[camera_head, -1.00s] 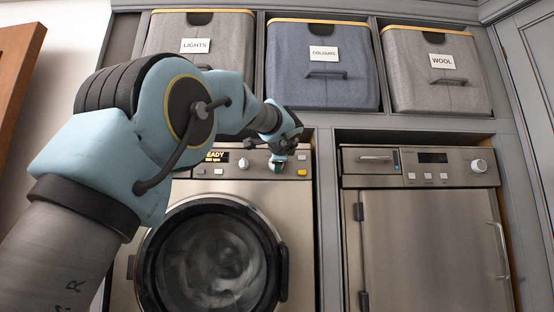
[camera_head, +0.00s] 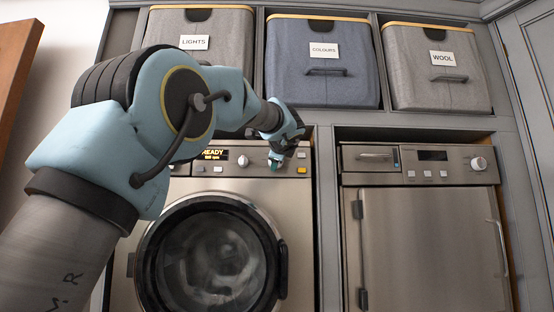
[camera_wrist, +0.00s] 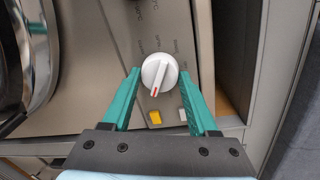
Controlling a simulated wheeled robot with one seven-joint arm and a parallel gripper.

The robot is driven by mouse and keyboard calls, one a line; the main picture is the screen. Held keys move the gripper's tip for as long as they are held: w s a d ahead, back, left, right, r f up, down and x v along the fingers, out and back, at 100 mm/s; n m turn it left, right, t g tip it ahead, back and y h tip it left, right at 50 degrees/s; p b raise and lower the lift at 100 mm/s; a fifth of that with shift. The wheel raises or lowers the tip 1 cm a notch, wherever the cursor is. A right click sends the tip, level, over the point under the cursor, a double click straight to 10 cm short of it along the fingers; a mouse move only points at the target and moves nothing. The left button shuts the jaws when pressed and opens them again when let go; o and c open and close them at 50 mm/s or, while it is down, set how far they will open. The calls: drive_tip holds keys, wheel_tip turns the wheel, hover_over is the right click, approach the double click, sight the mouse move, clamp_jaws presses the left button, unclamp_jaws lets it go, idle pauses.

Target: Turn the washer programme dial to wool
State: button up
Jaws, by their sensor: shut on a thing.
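The washer (camera_head: 297,200) stands at lower centre in the head view, its display reading READY. In the wrist view a round white dial (camera_wrist: 159,72) has a raised grip bar with a red mark, pointing down and slightly left, toward a yellow button. Small labels ring the dial, too small to read surely. My gripper (camera_wrist: 160,74) has its teal fingers on either side of this dial, shut on it. In the head view my gripper (camera_head: 276,163) covers that dial at the panel's right part. A second white knob (camera_head: 243,162) sits left of it, free of the gripper.
A yellow button (camera_wrist: 154,117) and a white button (camera_wrist: 182,115) lie close beside the dial. A second appliance (camera_head: 425,230) with its own knob stands right of the washer. Grey and blue baskets labelled LIGHTS, COLOURS (camera_head: 322,80) and WOOL (camera_head: 440,85) sit on the shelf above.

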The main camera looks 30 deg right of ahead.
drive_tip(key=o, duration=1.4)
drive_tip(key=shift+c, duration=0.2)
drive_tip(key=b+v, duration=0.5)
drive_tip(key=v, duration=0.5)
drive_tip(key=shift+s+a, duration=0.2)
drive_tip(key=shift+s, duration=0.15)
drive_tip(key=shift+s, duration=0.1)
